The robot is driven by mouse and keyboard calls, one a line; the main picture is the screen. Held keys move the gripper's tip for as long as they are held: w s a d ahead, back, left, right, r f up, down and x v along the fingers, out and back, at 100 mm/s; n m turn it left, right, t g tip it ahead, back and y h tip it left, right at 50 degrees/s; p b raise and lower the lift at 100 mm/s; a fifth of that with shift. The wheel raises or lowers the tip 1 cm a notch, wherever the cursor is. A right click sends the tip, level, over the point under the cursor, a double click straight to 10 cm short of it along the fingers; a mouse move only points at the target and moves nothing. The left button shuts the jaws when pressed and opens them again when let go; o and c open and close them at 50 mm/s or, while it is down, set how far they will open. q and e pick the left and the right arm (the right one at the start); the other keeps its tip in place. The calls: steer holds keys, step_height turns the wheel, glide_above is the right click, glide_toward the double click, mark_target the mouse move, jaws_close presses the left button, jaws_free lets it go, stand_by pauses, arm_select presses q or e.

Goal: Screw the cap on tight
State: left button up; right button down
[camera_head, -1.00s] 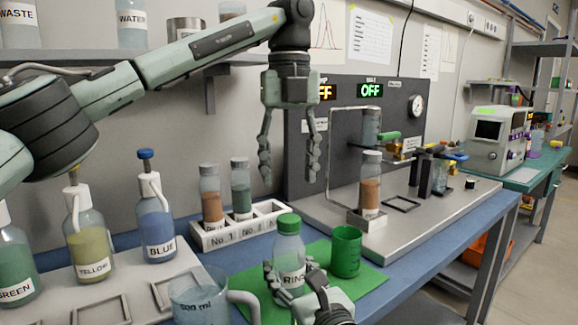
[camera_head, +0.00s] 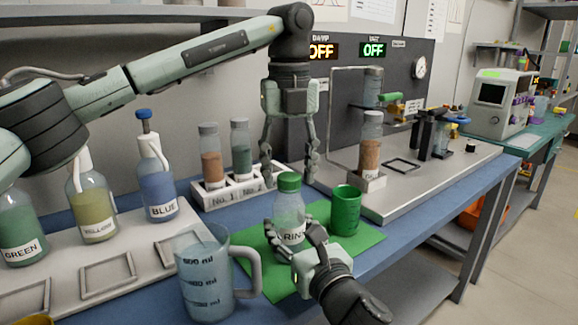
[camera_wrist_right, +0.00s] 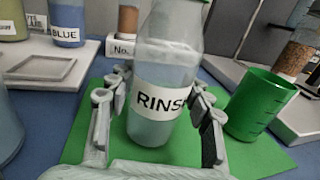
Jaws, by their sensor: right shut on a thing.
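The clear RINSE bottle (camera_head: 290,217) stands upright on the green mat (camera_head: 257,277), with its green cap (camera_head: 289,182) seated on top. Whether the cap is tight cannot be told. My right gripper (camera_head: 292,238) is shut around the bottle's labelled body; the right wrist view shows its fingers on both sides of the bottle (camera_wrist_right: 165,105). My left gripper (camera_head: 290,168) points down with its fingers spread and empty. In the head view its fingertips are just above the cap, one to each side; their depth relative to the cap is unclear.
A green cup (camera_head: 346,210) stands close right of the bottle. A large beaker (camera_head: 205,280) is at front left. A white rack (camera_head: 238,188) with two vials is behind. Squeeze bottles stand at left, and a metal platform (camera_head: 430,185) lies at right.

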arm_select(q)
jaws_close()
steer(key=m, duration=1)
steer(key=shift+m, duration=0.4)
steer(key=m, duration=1)
steer(key=shift+o, duration=0.9)
jaws_free()
